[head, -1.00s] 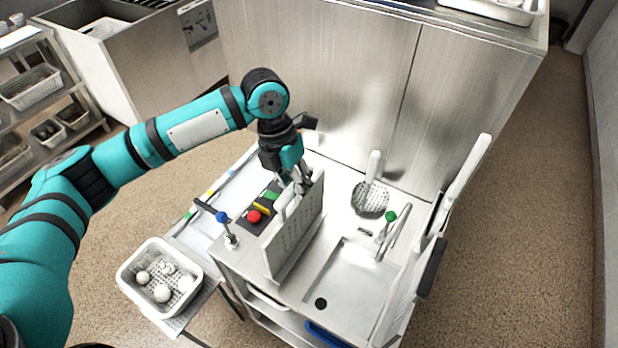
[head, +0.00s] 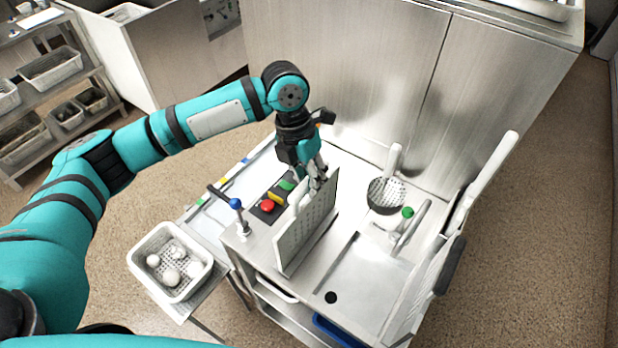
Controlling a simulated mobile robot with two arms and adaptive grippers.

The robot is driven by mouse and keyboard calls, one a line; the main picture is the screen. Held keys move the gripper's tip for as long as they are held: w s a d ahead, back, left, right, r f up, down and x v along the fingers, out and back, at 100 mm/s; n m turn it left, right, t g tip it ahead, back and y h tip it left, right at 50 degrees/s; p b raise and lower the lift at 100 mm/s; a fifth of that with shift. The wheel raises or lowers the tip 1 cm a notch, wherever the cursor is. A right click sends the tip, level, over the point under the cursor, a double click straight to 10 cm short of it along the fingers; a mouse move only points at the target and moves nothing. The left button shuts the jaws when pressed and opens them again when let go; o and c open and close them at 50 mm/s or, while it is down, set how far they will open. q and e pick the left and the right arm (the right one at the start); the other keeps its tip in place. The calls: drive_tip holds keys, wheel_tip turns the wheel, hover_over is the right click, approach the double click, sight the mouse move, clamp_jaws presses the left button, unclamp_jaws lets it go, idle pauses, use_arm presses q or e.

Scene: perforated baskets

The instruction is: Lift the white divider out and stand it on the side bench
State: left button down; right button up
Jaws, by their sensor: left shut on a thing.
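The white divider (head: 305,238) is a thin perforated panel with a pale handle along its upper left side. It stands upright on the steel counter between the control panel and the sink basin. My left gripper (head: 317,184) is shut on the divider near its top far corner, coming down from above. I cannot tell whether the divider's lower edge touches the counter. A low steel bench (head: 177,312) at the left bears a white perforated basket (head: 140,268) with several white round things in it. My right gripper is out of view.
A dark control panel with a red button (head: 267,206) lies left of the divider, beside a blue-topped lever (head: 236,204). A round strainer (head: 386,196), a green-topped tap (head: 408,213) and the sink basin (head: 355,275) are to its right. Shelves with baskets (head: 50,68) stand far left.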

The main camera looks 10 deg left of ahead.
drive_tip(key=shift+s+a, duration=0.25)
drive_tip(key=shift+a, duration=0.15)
use_arm(q)
drive_tip(key=shift+f, duration=0.15)
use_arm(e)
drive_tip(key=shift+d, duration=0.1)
use_arm(q)
drive_tip(key=shift+f, duration=0.15)
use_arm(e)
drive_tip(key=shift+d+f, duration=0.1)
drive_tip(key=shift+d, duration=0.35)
use_arm(q)
drive_tip(key=c, duration=1.1)
unclamp_jaws()
drive_tip(key=shift+c, duration=0.2)
drive_tip(key=shift+f, duration=0.1)
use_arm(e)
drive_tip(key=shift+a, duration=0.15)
use_arm(q)
drive_tip(key=shift+a+r, duration=0.1)
drive_tip(key=shift+r, duration=0.3)
drive_tip(key=v, duration=1.1)
drive_tip(key=shift+r, duration=0.2)
